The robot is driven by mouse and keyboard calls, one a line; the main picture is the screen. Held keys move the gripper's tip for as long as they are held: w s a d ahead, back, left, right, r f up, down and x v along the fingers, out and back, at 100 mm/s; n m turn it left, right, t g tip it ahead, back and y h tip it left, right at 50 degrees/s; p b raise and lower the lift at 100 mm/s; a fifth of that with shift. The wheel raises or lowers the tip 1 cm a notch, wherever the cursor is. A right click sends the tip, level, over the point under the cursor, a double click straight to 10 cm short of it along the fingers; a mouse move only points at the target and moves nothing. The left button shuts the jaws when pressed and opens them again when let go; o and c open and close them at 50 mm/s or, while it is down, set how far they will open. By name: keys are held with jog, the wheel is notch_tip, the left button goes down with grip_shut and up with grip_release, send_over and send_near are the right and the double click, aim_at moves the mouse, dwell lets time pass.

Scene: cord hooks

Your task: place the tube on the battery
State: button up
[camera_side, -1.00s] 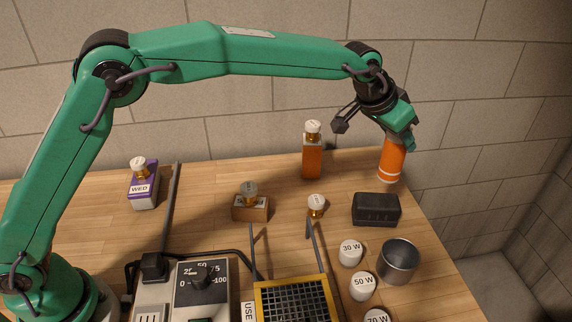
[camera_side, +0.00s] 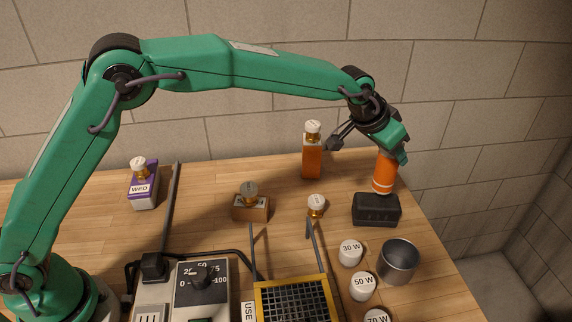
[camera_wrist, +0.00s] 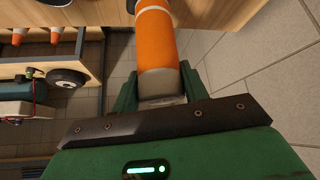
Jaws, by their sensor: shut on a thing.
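An orange tube with white bands (camera_side: 385,172) hangs from my gripper (camera_side: 400,150), close to upright with a slight tilt. My gripper is shut on its upper end. In the wrist view the tube (camera_wrist: 157,45) sits between the green jaws (camera_wrist: 160,92), its far end cut off by the frame edge. The black block (camera_side: 376,211), which I take for the battery, lies on the table near the right edge. The tube's lower end appears just above and behind the block's back edge; I cannot tell whether they touch.
The table's right edge (camera_side: 428,228) is close.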

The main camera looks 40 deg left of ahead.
aim_at(387, 162)
jog(key=shift+f, duration=1.75)
jog(key=shift+f, duration=0.15)
jog(key=o, duration=1.1)
jog(key=shift+o, duration=0.2)
jog(key=shift+s+a+r, duration=0.1)
jog(key=shift+s+r, duration=0.15)
jog(key=shift+r, duration=0.3)
jog(key=v, duration=1.1)
jog(key=shift+a, duration=0.1)
